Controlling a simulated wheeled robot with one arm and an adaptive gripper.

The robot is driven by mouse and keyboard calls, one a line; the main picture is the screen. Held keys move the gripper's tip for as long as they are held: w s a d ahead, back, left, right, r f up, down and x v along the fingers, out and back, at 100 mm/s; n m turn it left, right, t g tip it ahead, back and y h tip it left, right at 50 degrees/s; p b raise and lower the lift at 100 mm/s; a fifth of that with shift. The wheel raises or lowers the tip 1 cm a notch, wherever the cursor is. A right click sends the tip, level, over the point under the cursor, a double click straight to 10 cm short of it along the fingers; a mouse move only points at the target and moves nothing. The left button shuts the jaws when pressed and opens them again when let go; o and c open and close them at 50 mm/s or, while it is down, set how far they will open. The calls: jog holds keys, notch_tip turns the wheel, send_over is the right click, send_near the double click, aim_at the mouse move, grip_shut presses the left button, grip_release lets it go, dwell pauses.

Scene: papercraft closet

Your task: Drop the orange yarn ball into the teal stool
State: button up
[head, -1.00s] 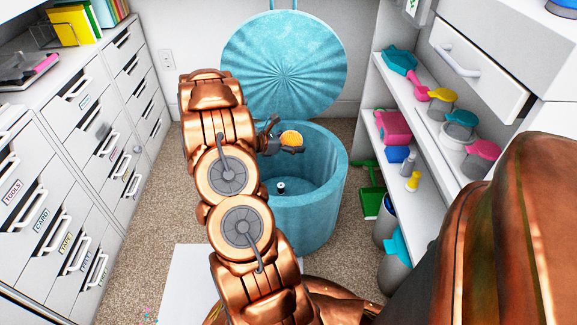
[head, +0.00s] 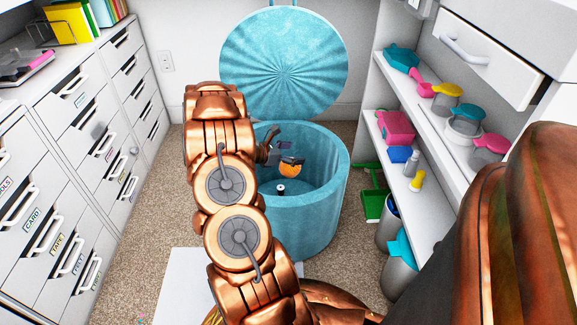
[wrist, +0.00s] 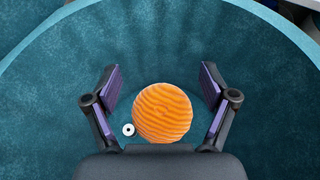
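The orange yarn ball (head: 290,171) is inside the opening of the teal stool (head: 318,212), just below my gripper (head: 283,152). In the wrist view, the ball (wrist: 162,113) lies between the two spread fingers of my gripper (wrist: 160,85), with a gap on both sides. No finger touches it there. My gripper is open and is over the stool's opening. The ball looks clear of the stool's floor, but its exact height is hard to tell. The stool's round lid (head: 284,62) stands raised behind it.
A small white-and-black spool (head: 281,189) sits on the stool's floor; it also shows beside the ball in the wrist view (wrist: 128,130). Drawer cabinets (head: 75,130) stand left. A shelf (head: 432,185) with scoops and containers stands right. A green dustpan (head: 373,203) is beside the stool.

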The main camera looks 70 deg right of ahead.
jog(key=shift+o, duration=1)
jog(key=v, duration=1.2)
jog(key=shift+r, duration=0.1)
jog(key=a+r+m+y+p, duration=0.1)
jog(key=a+r+p, duration=0.35)
jog(key=r, duration=0.25)
jog(key=a+r+m+y+p, duration=0.1)
jog(key=a+r+m+p, duration=0.1)
jog(key=a+r+p, duration=0.45)
jog(key=s+a+r+m+t+y+p, duration=0.2)
jog(key=s+a+r+y+p, duration=0.1)
jog(key=a+r+p, duration=0.8)
jog(key=s+a+r+m+t+y+p, duration=0.2)
jog(key=s+a+r+p, duration=0.3)
jog(key=a+r+p, duration=0.6)
jog(key=s+a+r+m+t+y+p, duration=0.2)
jog(key=a+r+p, duration=0.9)
jog(key=r, duration=1.1)
jog(key=s+a+m+y, duration=0.1)
jog(key=s+a, duration=0.1)
jog(key=a, duration=0.2)
jog(key=shift+s+a+r+t+y, duration=0.25)
jog(key=shift+a+r+t+y, duration=0.05)
jog(key=shift+y, duration=0.1)
jog(key=shift+c, duration=0.2)
